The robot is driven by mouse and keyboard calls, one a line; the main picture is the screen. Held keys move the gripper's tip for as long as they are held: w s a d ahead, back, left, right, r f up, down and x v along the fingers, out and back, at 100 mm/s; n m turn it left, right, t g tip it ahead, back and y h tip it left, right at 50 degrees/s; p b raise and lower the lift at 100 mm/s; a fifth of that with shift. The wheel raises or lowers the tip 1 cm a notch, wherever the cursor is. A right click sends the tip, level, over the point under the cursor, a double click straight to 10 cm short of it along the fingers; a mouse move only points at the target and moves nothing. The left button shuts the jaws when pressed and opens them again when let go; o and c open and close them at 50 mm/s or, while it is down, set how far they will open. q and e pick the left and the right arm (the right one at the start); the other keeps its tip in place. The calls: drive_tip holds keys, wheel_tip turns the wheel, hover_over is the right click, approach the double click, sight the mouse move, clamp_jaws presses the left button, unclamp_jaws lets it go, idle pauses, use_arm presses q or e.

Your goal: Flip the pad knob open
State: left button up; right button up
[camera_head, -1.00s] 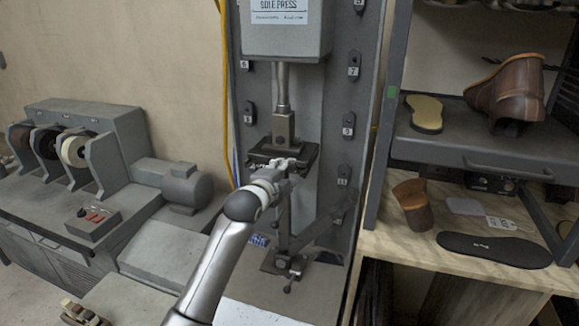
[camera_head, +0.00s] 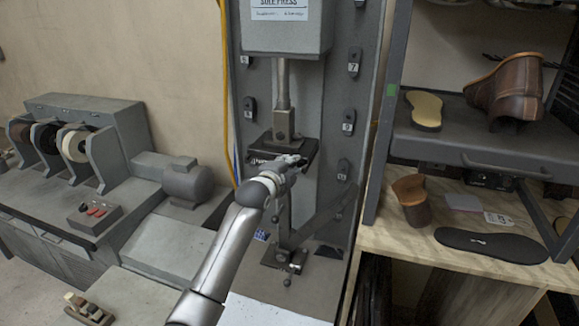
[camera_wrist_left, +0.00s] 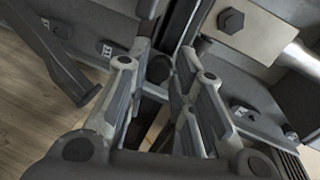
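The grey sole press (camera_head: 286,25) stands in the middle of the head view, with its ram above a dark pad plate (camera_head: 262,146). My left gripper (camera_head: 297,161) is at the front edge of this plate and covers part of it. In the left wrist view my left gripper (camera_wrist_left: 163,65) has its two fingers apart, with a small dark part (camera_wrist_left: 158,69) between them. I cannot tell whether that part is the pad knob, or whether the fingers touch it. No knob shows clearly in the head view. My right gripper is in neither view.
Below the plate is a jointed linkage on a bracket (camera_head: 284,258). A shelf (camera_head: 440,150) with a boot (camera_head: 505,90) and a wooden bench (camera_head: 400,245) stand close on the right. A grinder bench with a motor (camera_head: 188,184) is on the left. A yellow hose (camera_head: 227,100) hangs behind.

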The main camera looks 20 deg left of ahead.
use_arm(q)
clamp_jaws()
drive_tip(key=shift+n, duration=0.3)
drive_tip(key=n+h+b, duration=0.1)
drive_tip(key=n+b, duration=0.1)
drive_tip(key=n, duration=0.1)
drive_tip(key=n+h+b, duration=0.1)
drive_tip(key=n, duration=0.3)
drive_tip(key=f+n+t+h+b, duration=0.1)
drive_tip(key=n+b, duration=0.1)
drive_tip(key=n, duration=0.1)
drive_tip(key=shift+a+n+b, duration=0.2)
drive_tip(key=shift+n+b, duration=0.1)
drive_tip(key=shift+n, duration=0.1)
drive_tip(key=shift+r+n+t+b, duration=0.1)
drive_tip(key=shift+n+t+b, duration=0.7)
drive_tip(key=shift+n, duration=1.4)
